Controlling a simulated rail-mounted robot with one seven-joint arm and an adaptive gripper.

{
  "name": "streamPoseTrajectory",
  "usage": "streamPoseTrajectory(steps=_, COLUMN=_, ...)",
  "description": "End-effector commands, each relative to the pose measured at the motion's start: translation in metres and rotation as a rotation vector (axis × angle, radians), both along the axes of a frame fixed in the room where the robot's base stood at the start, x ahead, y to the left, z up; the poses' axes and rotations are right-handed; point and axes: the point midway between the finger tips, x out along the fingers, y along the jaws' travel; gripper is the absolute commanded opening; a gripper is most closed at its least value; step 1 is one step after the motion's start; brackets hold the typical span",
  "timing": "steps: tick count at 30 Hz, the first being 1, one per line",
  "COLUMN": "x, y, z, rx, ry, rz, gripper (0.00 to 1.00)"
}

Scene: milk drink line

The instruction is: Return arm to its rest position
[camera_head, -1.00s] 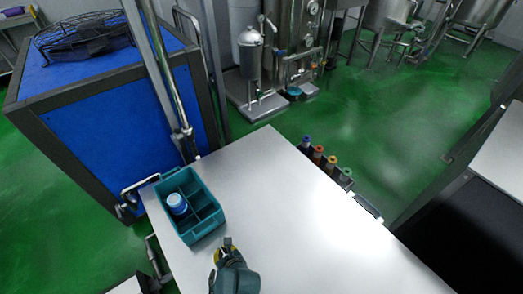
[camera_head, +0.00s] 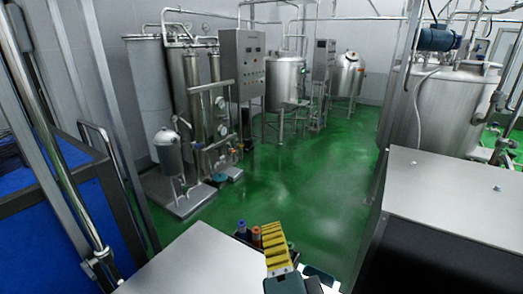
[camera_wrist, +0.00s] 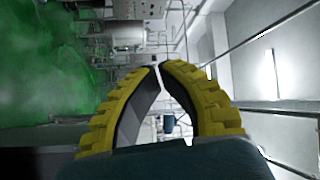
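My gripper (camera_head: 276,248) shows at the bottom of the head view, in front of the far right edge of the white table (camera_head: 195,268). Its yellow ribbed fingers point up in that picture. In the wrist view the two curved fingers (camera_wrist: 159,67) come together at their tips with only a thin gap, and nothing is held between them. The wrist view looks out across the room, with no table surface under the fingers.
Bottles with blue (camera_head: 241,227) and orange (camera_head: 256,232) caps stand by the table edge, partly hidden behind my gripper. A grey-topped unit (camera_head: 450,205) stands at the right. A blue-panelled frame (camera_head: 50,220) is at the left. Green floor (camera_head: 290,190) lies open between.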

Motion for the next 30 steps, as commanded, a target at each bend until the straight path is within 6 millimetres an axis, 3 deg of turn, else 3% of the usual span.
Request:
streamPoseTrajectory(steps=1, x=-0.024, y=-0.013, z=0.033, rx=-0.156, ry=-0.094, rz=-0.065, gripper=0.0)
streamPoseTrajectory(steps=4, x=-0.071, y=-0.029, z=0.078, rx=-0.5, ry=-0.231, rz=-0.212, gripper=0.0)
streamPoseTrajectory(steps=8, x=-0.111, y=-0.041, z=0.103, rx=-0.887, ry=-0.301, rz=-0.379, gripper=0.0)
streamPoseTrajectory(steps=12, x=-0.112, y=-0.045, z=0.101, rx=-1.263, ry=-0.283, rz=-0.468, gripper=0.0)
streamPoseTrajectory(steps=14, x=-0.113, y=-0.045, z=0.144, rx=-1.257, ry=-0.287, rz=-0.47, gripper=0.0)
streamPoseTrajectory(steps=24, x=-0.112, y=-0.045, z=0.278, rx=-1.239, ry=-0.286, rz=-0.463, gripper=0.0)
streamPoseTrajectory(steps=27, x=-0.112, y=-0.045, z=0.307, rx=-1.237, ry=-0.286, rz=-0.462, gripper=0.0)
streamPoseTrajectory(steps=30, x=-0.112, y=-0.045, z=0.321, rx=-1.235, ry=-0.285, rz=-0.461, gripper=0.0)
